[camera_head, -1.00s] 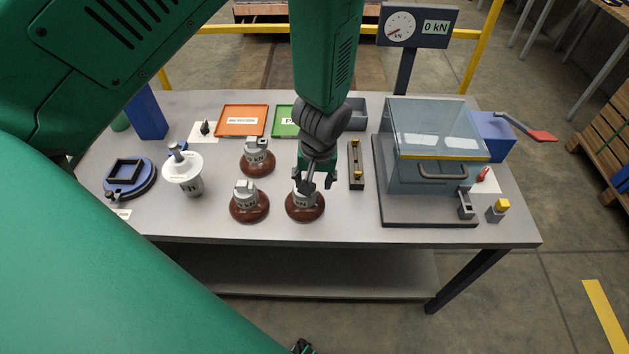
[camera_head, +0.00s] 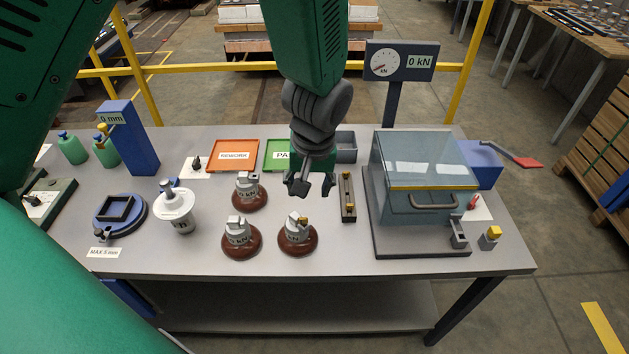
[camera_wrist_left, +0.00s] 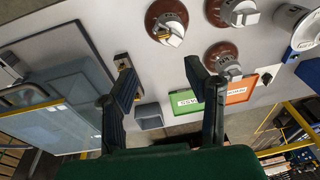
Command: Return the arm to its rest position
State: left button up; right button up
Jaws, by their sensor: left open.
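My left gripper (camera_head: 312,188) hangs over the middle of the table (camera_head: 350,262), fingers apart and empty. In the left wrist view its two fingers (camera_wrist_left: 160,73) are spread with nothing between them. A brown insulator with a grey cap (camera_head: 297,238) stands upright on the table in front of the gripper, apart from it; a small brass-coloured piece (camera_head: 303,221) sits on its cap. Two similar insulators stand nearby, one at front left (camera_head: 241,240) and one behind (camera_head: 249,194). My right gripper is not in view.
A clear-lidded box (camera_head: 425,205) stands right of the gripper, and a gauge reading 0 kN (camera_head: 401,62) rises behind it. A narrow dark block (camera_head: 348,207) lies beside the gripper. Orange (camera_head: 233,149) and green (camera_head: 277,162) trays lie behind. A white insulator (camera_head: 176,210) stands left.

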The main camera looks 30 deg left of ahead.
pick_arm(q)
jog(key=s+a+f+m+g+h, duration=0.1)
jog(key=s+a+f+m, duration=0.15)
jog(key=s+f, duration=0.85)
jog(key=s+a+f+m+h, duration=0.1)
jog(key=s+a+f+m, duration=0.15)
jog(key=s+f, duration=0.85)
notch_tip(320, 180, down, 11)
jog(key=d+m+b, duration=0.1)
jog(key=m+b, duration=0.1)
jog(key=b, duration=1.2)
jog(key=shift+d+t, duration=0.25)
jog(key=shift+t, duration=0.05)
jog(key=shift+w+r, duration=0.1)
